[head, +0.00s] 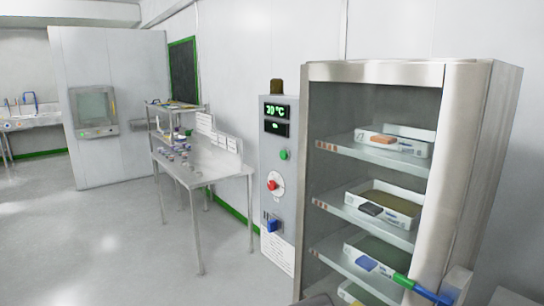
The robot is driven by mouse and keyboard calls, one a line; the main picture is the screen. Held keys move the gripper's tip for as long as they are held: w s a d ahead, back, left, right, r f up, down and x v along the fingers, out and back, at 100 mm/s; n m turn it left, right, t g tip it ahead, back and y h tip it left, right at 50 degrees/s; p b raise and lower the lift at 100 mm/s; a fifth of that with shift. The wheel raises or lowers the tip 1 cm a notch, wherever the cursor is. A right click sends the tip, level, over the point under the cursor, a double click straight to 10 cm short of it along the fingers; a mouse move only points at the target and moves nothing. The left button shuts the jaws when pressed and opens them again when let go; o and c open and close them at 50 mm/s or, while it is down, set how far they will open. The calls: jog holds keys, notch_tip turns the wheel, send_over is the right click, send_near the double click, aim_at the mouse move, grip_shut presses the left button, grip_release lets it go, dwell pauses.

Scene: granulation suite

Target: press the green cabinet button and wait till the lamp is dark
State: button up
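The green cabinet button (284,155) is a small round button on the grey control panel (265,150), left of the open-fronted cabinet (375,72). Nothing touches the button. The lamp (277,87) sits on top of the panel. It looks dull amber-brown, and I see no clear glow. A display (277,111) below the lamp shows green digits that seem to read 30 °C, with a smaller lit display under it. My gripper is not in view.
A red knob (272,185) and a blue switch (272,224) sit below the button. Cabinet shelves hold trays (397,217). A green-and-blue bar (403,281) juts out at lower right. A steel table (205,172) stands left of the panel; the floor further left is clear.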

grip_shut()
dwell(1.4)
